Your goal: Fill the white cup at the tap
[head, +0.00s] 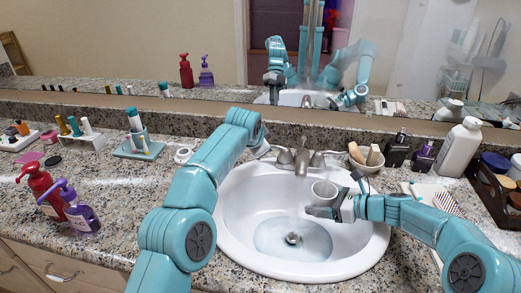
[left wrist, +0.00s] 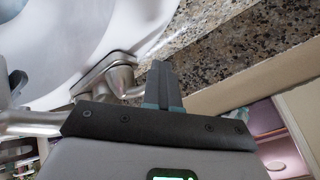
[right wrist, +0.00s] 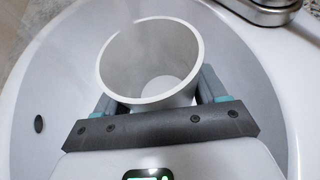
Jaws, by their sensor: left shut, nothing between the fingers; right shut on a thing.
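The white cup (head: 323,191) is held upright or nearly so over the sink, just right of and below the spout of the metal tap (head: 301,160). My right gripper (head: 330,208) is shut on it. In the right wrist view the cup (right wrist: 150,65) sits between the fingers with its mouth open to the camera; I cannot tell whether it holds water. My left gripper (head: 268,150) is at the tap's left side, partly hidden by its arm. In the left wrist view its fingers (left wrist: 160,82) are shut and empty beside the tap (left wrist: 112,80).
The white sink (head: 235,205) shows a bluish round area, apparently water, around its drain. A soap dish (head: 366,166), dark bottles (head: 396,150) and a white bottle (head: 460,148) stand to the right. Red (head: 38,188) and purple (head: 78,210) pump bottles stand at left. A mirror backs the counter.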

